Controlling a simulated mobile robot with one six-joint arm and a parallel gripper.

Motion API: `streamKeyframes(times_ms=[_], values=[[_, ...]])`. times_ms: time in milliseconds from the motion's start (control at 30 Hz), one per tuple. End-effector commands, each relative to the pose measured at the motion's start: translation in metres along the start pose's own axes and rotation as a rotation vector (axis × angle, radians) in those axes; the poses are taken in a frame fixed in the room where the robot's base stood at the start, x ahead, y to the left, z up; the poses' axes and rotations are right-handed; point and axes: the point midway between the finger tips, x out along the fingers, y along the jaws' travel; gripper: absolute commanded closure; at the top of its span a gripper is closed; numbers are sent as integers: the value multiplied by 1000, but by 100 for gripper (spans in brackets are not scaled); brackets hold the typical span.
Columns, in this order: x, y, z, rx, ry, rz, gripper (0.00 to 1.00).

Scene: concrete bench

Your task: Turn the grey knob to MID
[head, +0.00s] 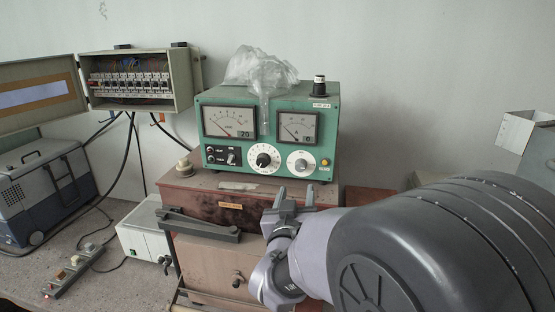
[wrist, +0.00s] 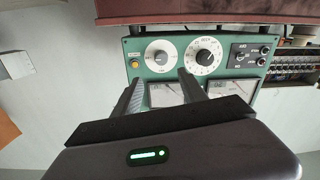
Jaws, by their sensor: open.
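The grey knob (head: 300,164) sits on a pale round dial at the lower right of the green meter unit (head: 329,140). It also shows in the wrist view (wrist: 160,57), where the picture is upside down. Its dial marks are too small to read, so its setting cannot be told. My gripper (head: 295,196) is open and empty, in front of and below the knob in the head view. In the wrist view the two fingertips (wrist: 160,78) lie either side of the knob's line, apart from it.
A black knob (head: 263,160) on a white dial sits just left of the grey knob. Switches (head: 231,156) are further left. The unit stands on a brown box (head: 190,198). A plastic bag (head: 258,70) and a small black-capped item (head: 319,86) lie on top.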

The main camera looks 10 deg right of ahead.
Motion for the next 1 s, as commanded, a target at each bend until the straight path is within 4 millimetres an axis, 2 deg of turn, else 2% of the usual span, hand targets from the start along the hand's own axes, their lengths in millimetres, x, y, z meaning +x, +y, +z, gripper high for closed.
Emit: streamKeyframes(times_ms=[33,200,400,567,800,867,1000], values=[[15,2,-2,-1,-1,3,50],[67,2,-2,0,-1,3,50],[107,1,-2,2,0,0,50],[119,1,-1,2,0,0,50],[120,0,-1,2,0,-1,50],[120,0,-1,2,0,-1,60],[120,0,-1,2,0,-1,88]])
